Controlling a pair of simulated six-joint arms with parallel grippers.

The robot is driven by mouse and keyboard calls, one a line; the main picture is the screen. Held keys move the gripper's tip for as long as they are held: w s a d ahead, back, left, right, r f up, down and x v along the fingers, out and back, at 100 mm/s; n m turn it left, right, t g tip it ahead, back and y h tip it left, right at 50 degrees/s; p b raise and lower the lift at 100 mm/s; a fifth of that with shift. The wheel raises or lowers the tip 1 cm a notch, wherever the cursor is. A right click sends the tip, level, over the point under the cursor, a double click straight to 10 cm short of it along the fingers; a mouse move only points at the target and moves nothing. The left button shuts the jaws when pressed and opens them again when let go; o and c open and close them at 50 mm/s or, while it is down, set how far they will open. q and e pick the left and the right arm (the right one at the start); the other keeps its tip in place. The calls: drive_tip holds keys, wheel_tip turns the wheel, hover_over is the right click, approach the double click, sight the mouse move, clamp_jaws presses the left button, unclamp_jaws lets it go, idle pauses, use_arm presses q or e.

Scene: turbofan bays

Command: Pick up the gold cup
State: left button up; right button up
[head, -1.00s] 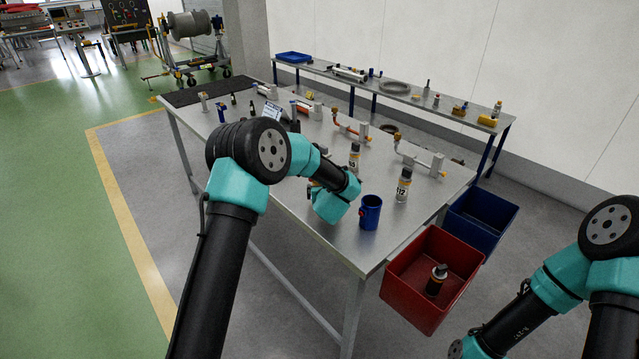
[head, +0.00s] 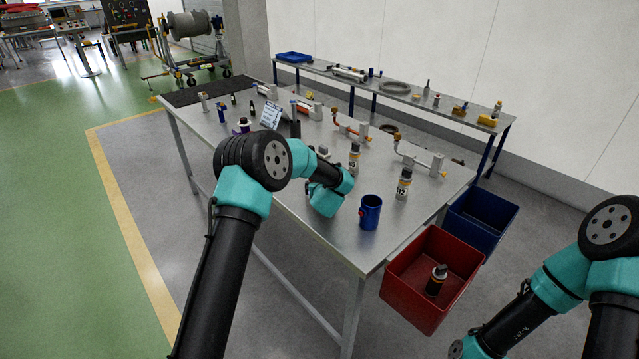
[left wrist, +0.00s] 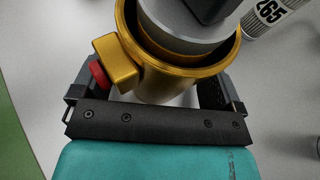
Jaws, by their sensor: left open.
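In the left wrist view the gold cup (left wrist: 165,84) stands at the top centre, with a squared gold handle carrying a red piece. A silver container with a dark cap (left wrist: 182,18) stands inside the cup. My left gripper (left wrist: 150,82) is open, its fingers on either side of the cup's lower part; whether they touch it I cannot tell. In the head view my left forearm hides the gold cup; only a dark cap (head: 323,150) shows above it. My right arm shows at the lower right; its jaws are out of the picture.
A blue mug (head: 370,213) stands near the table's front corner. Labelled bottles (head: 403,184) (head: 354,159) stand close by on the table (head: 310,240). A red bin (head: 400,300) holding a bottle and a blue bin (head: 482,232) are beside the table.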

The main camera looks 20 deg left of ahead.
use_arm(q)
drive_tip(key=c, duration=1.1)
drive_tip(key=shift+r, duration=0.15)
drive_tip(key=shift+r, duration=1.65)
drive_tip(key=s+d, duration=0.1)
drive_tip(key=s, duration=0.4)
drive_tip(key=s+d+r, duration=0.1)
drive_tip(key=s+d, duration=0.1)
drive_tip(key=s, duration=0.3)
drive_tip(key=s+d, duration=0.1)
drive_tip(key=s, duration=0.4)
drive_tip(key=shift+s+d+r, duration=0.2)
drive_tip(key=shift+d+r, duration=0.05)
drive_tip(key=shift+d, duration=0.05)
drive_tip(key=shift+w, duration=0.1)
